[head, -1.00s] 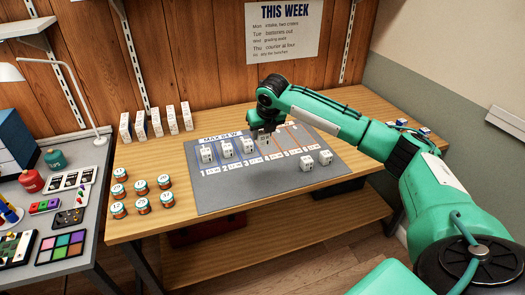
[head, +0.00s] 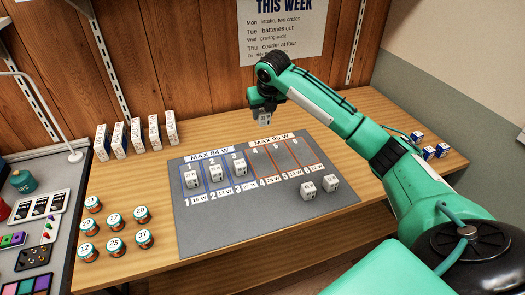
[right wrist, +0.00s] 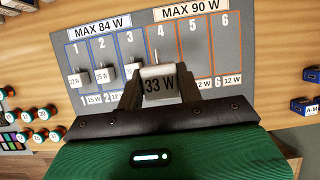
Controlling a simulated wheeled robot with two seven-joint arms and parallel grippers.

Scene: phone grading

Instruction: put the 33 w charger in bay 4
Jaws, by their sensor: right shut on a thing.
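My right gripper (head: 264,108) is shut on a white charger (head: 264,118) and holds it in the air, above the back edge of the grey mat (head: 215,235) in the head view. In the right wrist view the charger (right wrist: 160,84) reads "33 W" between the fingers of my gripper (right wrist: 158,88). Bay 4 (head: 261,167) is the leftmost orange-lined lane under "MAX 90 W" and looks empty in the head view. It also shows in the right wrist view (right wrist: 166,48), partly hidden by the charger. My left gripper is out of view.
White chargers stand in bay 1 (head: 191,179), bay 2 (head: 215,172) and bay 3 (head: 239,168). Two more chargers (head: 308,190) (head: 331,182) stand at the mat's front right. Bays 5 and 6 look empty. Several numbered jars (head: 115,220) stand left of the mat.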

